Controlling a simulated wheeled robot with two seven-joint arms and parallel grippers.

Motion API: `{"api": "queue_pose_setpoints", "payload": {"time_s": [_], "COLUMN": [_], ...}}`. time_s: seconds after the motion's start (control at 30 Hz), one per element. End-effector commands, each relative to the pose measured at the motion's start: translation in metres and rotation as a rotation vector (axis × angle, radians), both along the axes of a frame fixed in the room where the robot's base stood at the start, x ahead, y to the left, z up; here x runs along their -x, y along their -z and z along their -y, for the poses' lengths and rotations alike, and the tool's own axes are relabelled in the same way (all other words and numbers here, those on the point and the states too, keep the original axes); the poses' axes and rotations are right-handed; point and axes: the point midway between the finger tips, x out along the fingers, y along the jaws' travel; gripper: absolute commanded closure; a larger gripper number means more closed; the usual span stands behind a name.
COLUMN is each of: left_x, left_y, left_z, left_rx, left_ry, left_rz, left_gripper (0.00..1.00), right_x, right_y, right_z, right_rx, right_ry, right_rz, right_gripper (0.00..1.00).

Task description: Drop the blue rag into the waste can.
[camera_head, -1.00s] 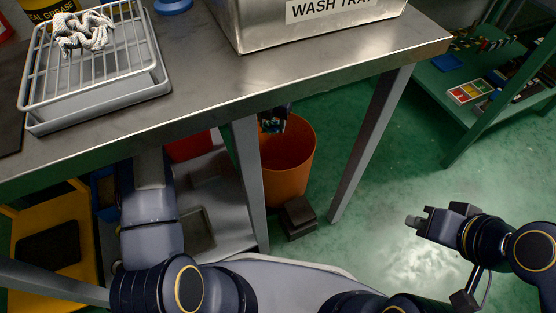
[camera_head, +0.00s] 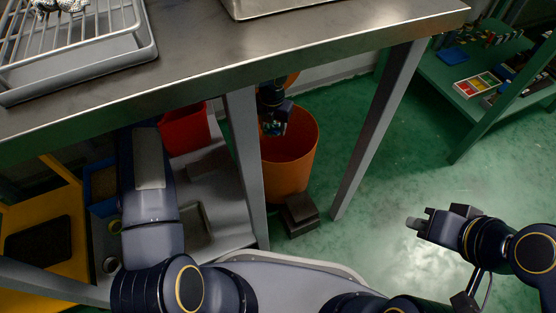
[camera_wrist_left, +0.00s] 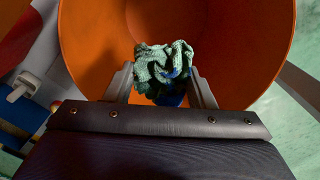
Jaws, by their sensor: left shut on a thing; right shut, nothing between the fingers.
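The orange waste can (camera_head: 288,178) stands on the floor under the steel table, behind a table leg. My left gripper (camera_head: 273,127) is over the can's mouth, reaching down under the table edge. It is shut on a crumpled rag (camera_wrist_left: 165,68), which looks pale green-white with blue patches. In the left wrist view the rag hangs between the fingers, with the can's orange inside (camera_wrist_left: 95,40) around and behind it. The rag's underside and its height above the can bottom cannot be told. My right gripper (camera_head: 420,224) is shut and empty, out over the floor at right.
A wire rack in a grey tray (camera_head: 75,72) sits on the table (camera_head: 230,50) with a whitish rag (camera_head: 62,5) on it. A red bin (camera_head: 184,132) and a yellow stand (camera_head: 45,240) are below left. A dark pedal block (camera_head: 299,215) fronts the can. A green shelf stands right.

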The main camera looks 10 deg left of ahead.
Motion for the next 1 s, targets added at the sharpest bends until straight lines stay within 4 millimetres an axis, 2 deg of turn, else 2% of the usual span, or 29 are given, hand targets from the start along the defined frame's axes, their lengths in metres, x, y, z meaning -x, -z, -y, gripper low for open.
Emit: {"api": "queue_pose_setpoints", "payload": {"time_s": [0.03, 0.2, 0.47, 0.57, 1.0], "left_x": [0.000, 0.000, 0.000, 0.000, 0.000], "left_y": [0.000, 0.000, -0.001, -0.007, -0.068], "left_z": [0.000, 0.000, 0.000, 0.000, 0.000], "left_rx": [0.000, 0.000, 0.000, 0.000, 0.000], "left_ry": [0.000, 0.000, 0.000, 0.000, 0.001], "left_rz": [0.000, 0.000, 0.000, 0.001, 0.000], "left_gripper": [0.47, 0.25, 0.25, 0.25, 0.25], "right_x": [0.000, 0.000, 0.000, 0.000, 0.000], "right_y": [0.000, 0.000, -0.001, -0.006, -0.059], "right_z": [0.000, 0.000, 0.000, 0.000, 0.000], "right_rx": [0.000, 0.000, 0.000, 0.000, 0.000], "right_ry": [0.000, 0.000, 0.000, 0.000, 0.000], "right_rz": [0.000, 0.000, 0.000, 0.000, 0.001], "right_gripper": [1.00, 1.00, 1.00, 1.00, 1.00]}}
